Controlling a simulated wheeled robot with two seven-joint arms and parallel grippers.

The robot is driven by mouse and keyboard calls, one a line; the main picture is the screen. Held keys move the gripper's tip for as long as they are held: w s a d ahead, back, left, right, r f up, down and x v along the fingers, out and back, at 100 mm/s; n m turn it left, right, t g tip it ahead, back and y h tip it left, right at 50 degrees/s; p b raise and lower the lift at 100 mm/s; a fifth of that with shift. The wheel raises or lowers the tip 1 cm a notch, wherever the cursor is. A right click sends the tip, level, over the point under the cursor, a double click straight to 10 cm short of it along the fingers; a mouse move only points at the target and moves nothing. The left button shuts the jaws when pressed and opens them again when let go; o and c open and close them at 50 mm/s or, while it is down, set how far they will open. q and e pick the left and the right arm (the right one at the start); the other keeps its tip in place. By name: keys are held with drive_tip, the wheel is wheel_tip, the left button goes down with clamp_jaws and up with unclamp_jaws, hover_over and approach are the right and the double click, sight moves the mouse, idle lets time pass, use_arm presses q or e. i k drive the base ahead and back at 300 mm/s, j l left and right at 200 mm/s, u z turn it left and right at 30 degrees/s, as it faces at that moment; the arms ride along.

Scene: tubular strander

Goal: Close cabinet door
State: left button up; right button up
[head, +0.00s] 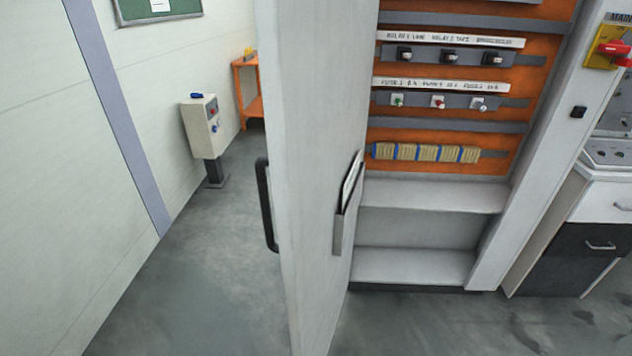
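The grey cabinet door (312,120) stands wide open, swung out toward me, and is seen nearly edge-on in the middle of the head view. A black handle (265,205) is on its left face. A document pocket (347,205) with papers hangs on its right, inner face. The open cabinet (430,196) is behind and to the right of the door. It shows an orange back panel with relays, fuses and a terminal strip, above two bare grey shelves. Neither of my grippers shows in the view.
A grey control pedestal (203,128) and an orange table (247,90) stand at the back left by the wall. A red main switch (612,47) and a drawer unit (575,240) are at the right. The floor (200,290) left of the door is clear.

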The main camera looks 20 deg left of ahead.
sight(315, 57)
drive_tip(key=i+j+z, duration=0.1)
drive_tip(key=j+z, duration=0.15)
drive_tip(key=j, duration=0.6)
drive_tip(key=j+z, duration=0.2)
drive_tip(key=j, duration=0.7)
